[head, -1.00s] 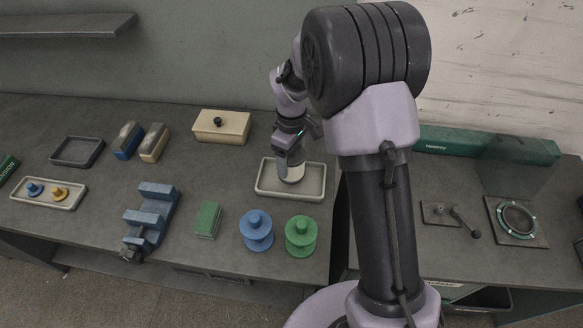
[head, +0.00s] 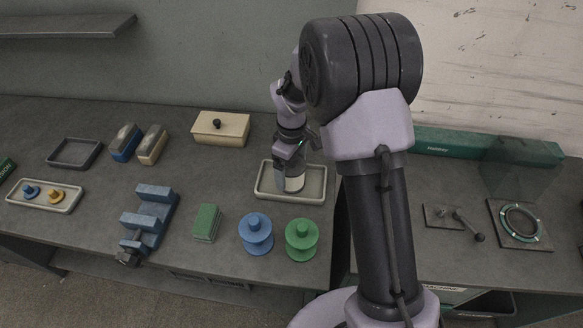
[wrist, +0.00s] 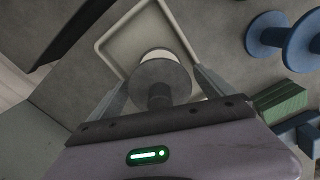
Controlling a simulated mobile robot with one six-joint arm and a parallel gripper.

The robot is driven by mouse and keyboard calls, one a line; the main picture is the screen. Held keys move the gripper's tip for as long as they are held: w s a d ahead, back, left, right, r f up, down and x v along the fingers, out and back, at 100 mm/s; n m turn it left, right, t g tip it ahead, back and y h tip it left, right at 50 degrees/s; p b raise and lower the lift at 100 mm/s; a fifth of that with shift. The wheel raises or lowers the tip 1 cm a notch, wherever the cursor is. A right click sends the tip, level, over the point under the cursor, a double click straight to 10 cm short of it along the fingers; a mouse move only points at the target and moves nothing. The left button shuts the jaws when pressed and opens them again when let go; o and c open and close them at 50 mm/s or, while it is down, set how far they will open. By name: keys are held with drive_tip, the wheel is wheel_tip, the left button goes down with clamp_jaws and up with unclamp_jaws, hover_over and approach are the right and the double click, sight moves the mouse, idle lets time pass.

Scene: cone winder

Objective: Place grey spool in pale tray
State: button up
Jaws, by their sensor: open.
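The grey spool (wrist: 160,82), with a white band around it, stands upright in the pale tray (wrist: 124,50) in the wrist view. In the head view the spool (head: 294,184) shows below my gripper, inside the pale tray (head: 318,182). My gripper (wrist: 162,88) is open, with one finger on each side of the spool. The spool's near end lies between the fingers, and its lower part is hidden by its own flange. In the head view my gripper (head: 289,163) is low over the tray.
Blue (head: 256,234) and green (head: 301,240) spools stand in front of the tray. A cream lidded box (head: 221,133) sits behind it, and a green block (head: 206,223) lies to the left. A blue fixture (head: 150,218) and dark tray (head: 75,153) stand farther left.

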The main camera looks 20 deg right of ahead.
wheel_tip(320, 180, up, 12)
drive_tip(key=p, duration=0.3)
drive_tip(key=shift+f+p, duration=0.1)
drive_tip(key=shift+p, duration=0.25)
drive_tip(key=s+a+r+m+t+y, duration=0.1)
drive_tip(key=s+a+r+m+t, duration=0.15)
drive_tip(key=s+r+m, duration=0.85)
drive_tip(key=s+a+r+m+t+y, duration=0.1)
drive_tip(key=s+r+m+t, duration=0.1)
drive_tip(key=s, duration=1.2)
wheel_tip(320, 180, up, 2)
drive_tip(key=shift+s+r+t, duration=0.1)
drive_tip(key=shift+s+t, duration=0.1)
drive_tip(key=shift+t, duration=0.45)
drive_tip(key=shift+a, duration=0.1)
